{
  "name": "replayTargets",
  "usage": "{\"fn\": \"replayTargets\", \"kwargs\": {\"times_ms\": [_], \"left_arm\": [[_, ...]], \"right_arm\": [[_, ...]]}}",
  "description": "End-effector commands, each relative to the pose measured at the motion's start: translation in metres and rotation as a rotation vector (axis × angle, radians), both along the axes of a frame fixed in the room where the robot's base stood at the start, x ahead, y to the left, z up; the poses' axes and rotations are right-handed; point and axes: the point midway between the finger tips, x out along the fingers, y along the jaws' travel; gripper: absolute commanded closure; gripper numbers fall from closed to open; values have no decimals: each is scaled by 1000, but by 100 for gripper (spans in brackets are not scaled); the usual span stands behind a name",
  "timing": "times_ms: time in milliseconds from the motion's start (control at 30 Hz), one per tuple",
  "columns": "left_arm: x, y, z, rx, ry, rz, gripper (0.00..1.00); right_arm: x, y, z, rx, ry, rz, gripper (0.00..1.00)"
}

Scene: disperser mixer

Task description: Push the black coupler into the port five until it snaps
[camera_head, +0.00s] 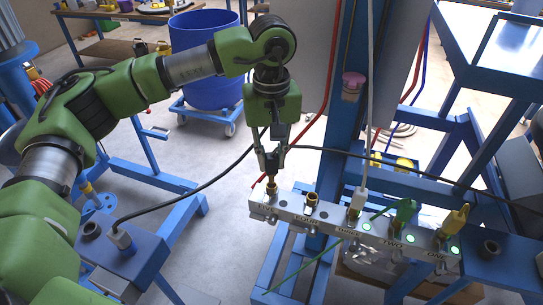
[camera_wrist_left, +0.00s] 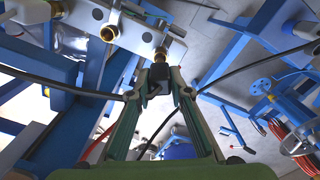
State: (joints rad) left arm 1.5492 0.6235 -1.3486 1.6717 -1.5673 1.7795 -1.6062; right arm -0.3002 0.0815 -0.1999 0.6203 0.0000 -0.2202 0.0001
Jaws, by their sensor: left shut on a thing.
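My left gripper (camera_head: 272,163) points down over the left end of the metal port block (camera_head: 330,221). It is shut on the black coupler (camera_wrist_left: 157,74), which shows between the fingertips in the left wrist view. Port five (camera_head: 271,188), a brass fitting at the block's left end, is right below the coupler. It also shows in the left wrist view (camera_wrist_left: 161,53), in line with the coupler's end. The two are very close; I cannot tell whether they touch. The fingers mostly hide the coupler in the head view. My right gripper is not in view.
White (camera_head: 357,201), green (camera_head: 404,211) and yellow (camera_head: 455,219) couplers stand farther right along the block. Black cables run to both sides of my gripper. A blue post (camera_head: 345,120) stands behind the block.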

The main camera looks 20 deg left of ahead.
Motion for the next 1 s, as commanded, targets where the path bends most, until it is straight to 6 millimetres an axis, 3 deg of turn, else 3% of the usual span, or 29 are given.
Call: {"fn": "replayTargets", "kwargs": {"times_ms": [1000], "left_arm": [[0,0,-27,0,0,0,100]], "right_arm": [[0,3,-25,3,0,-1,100]]}}
